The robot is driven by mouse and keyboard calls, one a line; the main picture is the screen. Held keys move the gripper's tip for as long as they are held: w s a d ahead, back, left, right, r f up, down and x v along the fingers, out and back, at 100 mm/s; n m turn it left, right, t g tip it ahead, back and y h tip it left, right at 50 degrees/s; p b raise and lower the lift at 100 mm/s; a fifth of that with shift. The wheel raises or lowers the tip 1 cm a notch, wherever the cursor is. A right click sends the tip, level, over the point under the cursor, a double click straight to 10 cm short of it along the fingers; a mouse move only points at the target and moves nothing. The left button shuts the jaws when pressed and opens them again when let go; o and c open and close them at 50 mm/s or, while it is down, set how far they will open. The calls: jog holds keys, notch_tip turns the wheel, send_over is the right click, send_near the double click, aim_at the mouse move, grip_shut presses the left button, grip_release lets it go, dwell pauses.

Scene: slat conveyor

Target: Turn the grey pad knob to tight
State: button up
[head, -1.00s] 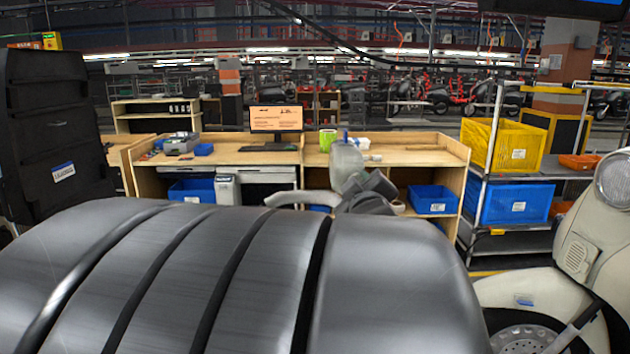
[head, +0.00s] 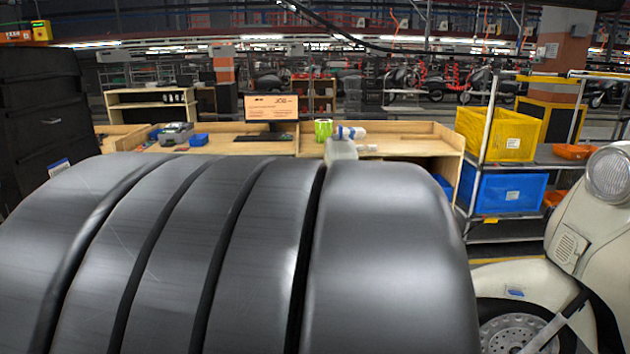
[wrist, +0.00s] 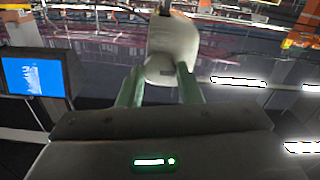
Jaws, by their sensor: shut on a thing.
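In the wrist view my gripper (wrist: 160,88) has its two green fingers closed on the sides of a pale rounded piece (wrist: 172,42). The piece has a round, lighter end facing the camera, between the fingers. I cannot tell from the frames whether this piece is the grey pad knob, and no mark or dial for tight shows on it. In the head view my gripper does not show. A large dark grey ribbed shape fills the foreground there and hides what lies behind it.
Behind the ribbed shape stands a wooden workbench (head: 410,135) with a monitor (head: 274,107) and a green mug (head: 323,129). A rack at the right holds a yellow crate (head: 497,133) and a blue crate (head: 508,193). A cream scooter (head: 575,240) stands at the right edge.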

dwell(0.4)
jog(key=o, duration=1)
jog(key=shift+s, duration=0.1)
jog(key=shift+s+p, duration=1.5)
jog(key=shift+s, duration=5.3)
jog(key=w+b, duration=0.3)
jog(key=w, duration=1.1)
